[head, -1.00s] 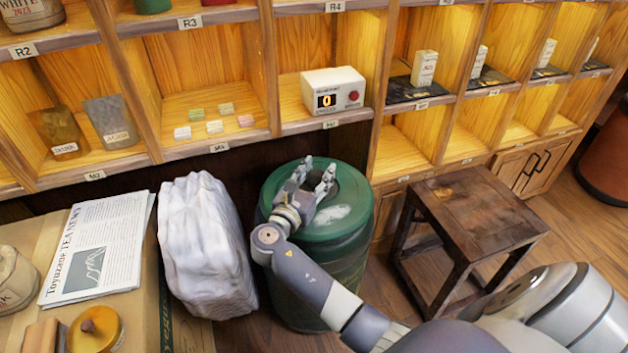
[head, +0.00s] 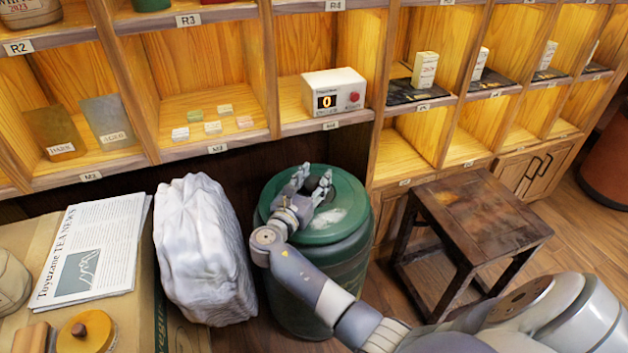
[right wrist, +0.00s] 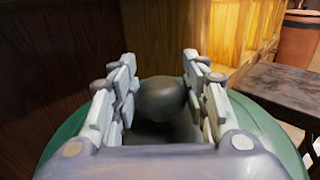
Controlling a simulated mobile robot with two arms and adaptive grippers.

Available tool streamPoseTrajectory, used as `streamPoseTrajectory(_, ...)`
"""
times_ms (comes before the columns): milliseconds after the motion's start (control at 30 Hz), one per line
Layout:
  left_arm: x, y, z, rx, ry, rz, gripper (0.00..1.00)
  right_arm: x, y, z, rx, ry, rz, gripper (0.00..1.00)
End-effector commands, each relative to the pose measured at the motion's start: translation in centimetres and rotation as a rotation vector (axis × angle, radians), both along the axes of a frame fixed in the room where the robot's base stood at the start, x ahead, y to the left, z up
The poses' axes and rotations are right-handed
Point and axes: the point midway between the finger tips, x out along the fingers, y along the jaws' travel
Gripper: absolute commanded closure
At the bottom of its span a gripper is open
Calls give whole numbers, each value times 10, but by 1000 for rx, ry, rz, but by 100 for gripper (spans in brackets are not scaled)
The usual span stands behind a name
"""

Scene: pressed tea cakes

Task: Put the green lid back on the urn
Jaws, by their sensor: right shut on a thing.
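The urn (head: 333,280) is a large dark green drum on the floor, right of a pale wrapped bundle. The green lid (head: 350,196) covers its top; I cannot tell whether it is fully seated or a little raised. A pale patch shows on the lid. My right gripper (head: 315,176) reaches over the lid from the front. In the right wrist view its fingers are shut on the lid's dark round knob (right wrist: 161,98), and the green rim (right wrist: 268,128) shows around them. The fingers and hand hide part of the lid in the head view. My left gripper is out of view.
The wooden shelf (head: 222,148) stands close behind the urn. The pale bundle (head: 203,250) is close on the left. A dark wooden stool (head: 470,215) stands to the right. A newspaper (head: 92,250) lies on the left surface.

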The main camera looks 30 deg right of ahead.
Motion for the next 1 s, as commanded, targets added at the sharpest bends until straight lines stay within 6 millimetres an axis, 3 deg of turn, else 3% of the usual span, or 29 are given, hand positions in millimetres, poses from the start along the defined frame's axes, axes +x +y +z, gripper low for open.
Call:
streamPoseTrajectory(367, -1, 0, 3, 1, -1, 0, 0, 1, 0, 0, -4, -7, 1, 100)
streamPoseTrajectory(400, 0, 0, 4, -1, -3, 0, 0, 0, 0, -3, 1, -1, 0, 49)
streamPoseTrajectory(467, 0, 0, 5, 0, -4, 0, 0, 0, 0, -2, 1, -1, 0, 38)
streamPoseTrajectory(900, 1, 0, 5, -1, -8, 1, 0, -1, 2, 1, 1, 1, 1, 38)
streamPoseTrajectory(1000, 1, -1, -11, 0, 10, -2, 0, -8, 15, 1, 3, 2, 3, 38)
